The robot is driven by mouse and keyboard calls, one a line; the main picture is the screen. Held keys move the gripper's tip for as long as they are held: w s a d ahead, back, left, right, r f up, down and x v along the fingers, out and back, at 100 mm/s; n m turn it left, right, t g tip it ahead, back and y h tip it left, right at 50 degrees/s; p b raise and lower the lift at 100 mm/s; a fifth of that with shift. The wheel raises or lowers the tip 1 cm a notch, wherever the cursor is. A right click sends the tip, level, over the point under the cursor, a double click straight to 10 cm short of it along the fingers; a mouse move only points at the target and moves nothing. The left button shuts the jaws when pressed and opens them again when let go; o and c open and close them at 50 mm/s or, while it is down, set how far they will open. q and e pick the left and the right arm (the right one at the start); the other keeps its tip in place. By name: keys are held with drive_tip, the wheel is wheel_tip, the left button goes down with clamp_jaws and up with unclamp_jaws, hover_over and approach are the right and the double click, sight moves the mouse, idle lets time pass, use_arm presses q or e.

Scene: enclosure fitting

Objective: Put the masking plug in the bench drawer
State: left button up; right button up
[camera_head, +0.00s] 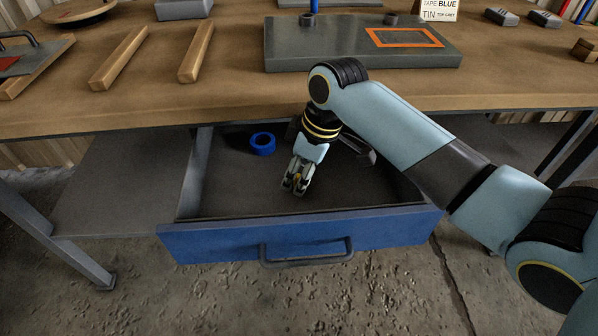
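The bench drawer (300,238) has a blue front with a grey handle and is pulled open under the bench. My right gripper (295,188) points down inside the drawer opening, above the dark drawer floor. A small yellowish patch shows between its fingers. I cannot tell if this is the masking plug or part of the gripper, nor whether the fingers are shut. I cannot pick out the masking plug for certain anywhere. My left gripper is out of view.
A blue tape ring (262,143) lies in the drawer, left of my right gripper. A dark grey item (358,149) is partly hidden behind my wrist. On the bench (240,85) are a grey box (330,48) with an orange outline and two wooden strips (119,58).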

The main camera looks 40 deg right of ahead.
drive_tip(key=shift+r, duration=0.1)
drive_tip(key=p+v, duration=0.3)
drive_tip(key=v, duration=0.9)
drive_tip(key=shift+s, duration=0.1)
